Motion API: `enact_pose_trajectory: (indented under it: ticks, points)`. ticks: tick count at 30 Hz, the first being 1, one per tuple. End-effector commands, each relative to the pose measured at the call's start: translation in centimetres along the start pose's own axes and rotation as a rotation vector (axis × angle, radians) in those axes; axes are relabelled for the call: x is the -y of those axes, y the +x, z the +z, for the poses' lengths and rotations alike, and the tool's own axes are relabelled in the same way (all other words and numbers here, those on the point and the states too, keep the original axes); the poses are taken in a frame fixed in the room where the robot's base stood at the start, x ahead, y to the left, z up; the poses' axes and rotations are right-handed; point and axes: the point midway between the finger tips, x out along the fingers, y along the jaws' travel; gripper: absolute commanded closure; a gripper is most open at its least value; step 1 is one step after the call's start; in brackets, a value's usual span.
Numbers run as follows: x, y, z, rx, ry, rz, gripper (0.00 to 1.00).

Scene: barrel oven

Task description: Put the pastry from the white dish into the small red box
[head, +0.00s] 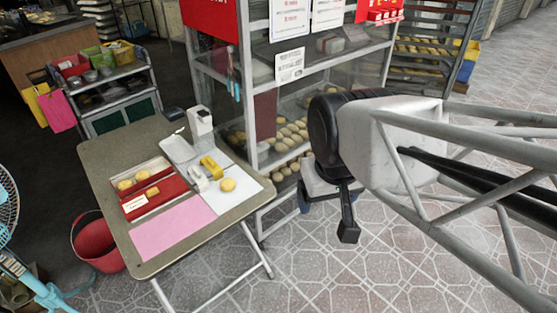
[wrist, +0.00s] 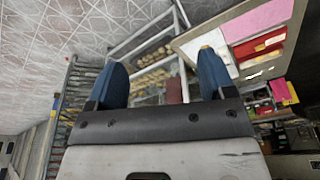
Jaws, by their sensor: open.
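A round yellow pastry (head: 228,185) lies on a flat white surface (head: 247,189) at the right of the table; I cannot tell whether this is a dish or a sheet. A small red box (head: 170,190) is left of it, with a pale label and a small yellow piece on it. Two yellow pastries (head: 133,180) sit in the open part behind it. My gripper (head: 328,215) is open and empty, off the table to the right, over the floor. In the wrist view my gripper (wrist: 162,75) has its two blue fingers wide apart, with nothing between them.
The folding table (head: 95,165) also bears a pink sheet (head: 175,228), a pale tray (head: 178,149), a white dispenser (head: 200,122) and yellow tongs or a similar item (head: 210,166). A glass display rack (head: 270,95) stands behind, close to my arm. A red bucket (head: 98,240) is at left.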

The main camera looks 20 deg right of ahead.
Motion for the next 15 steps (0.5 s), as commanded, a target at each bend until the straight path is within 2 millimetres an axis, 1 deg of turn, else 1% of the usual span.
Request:
enact_pose_trajectory:
  ticks: [8, 11, 15]
  points:
    - [0.0, 0.0, -0.2, 0.001, -0.005, 0.000, 0.24]
    - [0.1, 0.1, -0.8, 0.003, -0.021, -0.001, 0.24]
    - [0.3, 0.5, -2.3, 0.011, -0.069, -0.002, 0.24]
